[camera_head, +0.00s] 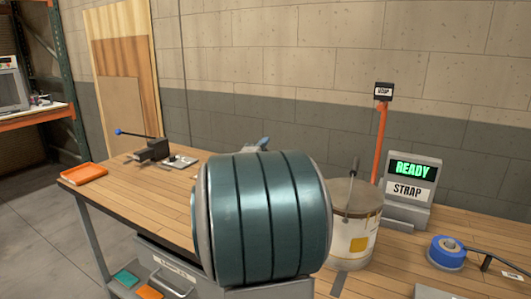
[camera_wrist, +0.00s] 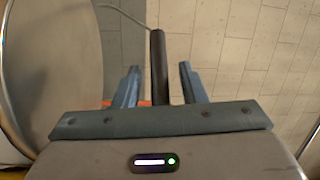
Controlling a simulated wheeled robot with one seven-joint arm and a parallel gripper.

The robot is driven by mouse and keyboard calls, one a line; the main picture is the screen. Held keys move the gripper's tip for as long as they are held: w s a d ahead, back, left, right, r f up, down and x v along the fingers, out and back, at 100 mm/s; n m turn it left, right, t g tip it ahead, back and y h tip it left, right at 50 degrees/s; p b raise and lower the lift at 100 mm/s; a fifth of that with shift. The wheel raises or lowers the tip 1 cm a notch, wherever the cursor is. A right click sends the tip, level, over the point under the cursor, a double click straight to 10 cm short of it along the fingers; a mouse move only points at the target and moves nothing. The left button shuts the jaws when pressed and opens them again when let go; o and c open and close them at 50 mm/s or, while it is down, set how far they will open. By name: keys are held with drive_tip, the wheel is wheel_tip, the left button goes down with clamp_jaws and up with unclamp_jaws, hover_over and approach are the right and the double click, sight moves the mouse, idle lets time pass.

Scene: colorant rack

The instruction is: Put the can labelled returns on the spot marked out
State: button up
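A white can (camera_head: 357,243) with a grey-brown lid and a yellow square stands on the wooden bench, partly hidden at its left. Its raised handle with a dark grip (camera_head: 353,174) shows edge-on; no "returns" lettering is readable. In the wrist view a wide round lid (camera_wrist: 55,70) fills the left. My gripper (camera_wrist: 159,67) is open, its two blue fingers either side of the black grip (camera_wrist: 158,55), with a gap on both sides. The head view does not clearly show my gripper; a large teal cylinder blocks the middle. I cannot make out a marked spot.
Behind the can stand an orange post (camera_head: 382,140) with a small sign and a grey READY/STRAP display (camera_head: 409,175). A blue tape roll (camera_head: 446,251) lies at the right. An orange tray (camera_head: 84,174) and a dark blue-knobbed lever tool (camera_head: 152,149) are at the left.

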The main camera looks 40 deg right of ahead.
drive_tip(key=shift+r, duration=0.15)
drive_tip(key=v, duration=1.2)
drive_tip(key=s+a+f+m+g+y, duration=0.45)
drive_tip(key=f+m, duration=0.25)
drive_tip(key=m, duration=0.6)
drive_tip(key=s+a+f+m+g+y, duration=0.35)
drive_tip(key=a+f+m, duration=0.2)
drive_tip(key=m, duration=0.75)
drive_tip(key=s+a+f+m+y, duration=0.1)
drive_tip(key=a+f+m+y, duration=0.1)
drive_tip(key=a+m, duration=0.3)
drive_tip(key=s+a+f+m+y, duration=0.1)
drive_tip(key=a+f+m+y, duration=0.1)
drive_tip(key=a+m+y, duration=0.2)
drive_tip(key=s+a+f+m+t+y, duration=0.1)
drive_tip(key=a+f+m+y, duration=0.1)
drive_tip(key=a+m, duration=0.6)
drive_tip(key=shift+s+a+y, duration=0.15)
drive_tip(key=shift+a+y, duration=0.45)
drive_tip(key=shift+a, duration=0.35)
wheel_tip(320, 180, up, 9)
drive_tip(key=p, duration=0.8)
drive_tip(key=shift+d+f+m+t, duration=0.2)
drive_tip(key=shift+m+t, duration=0.1)
drive_tip(key=shift+t, duration=0.1)
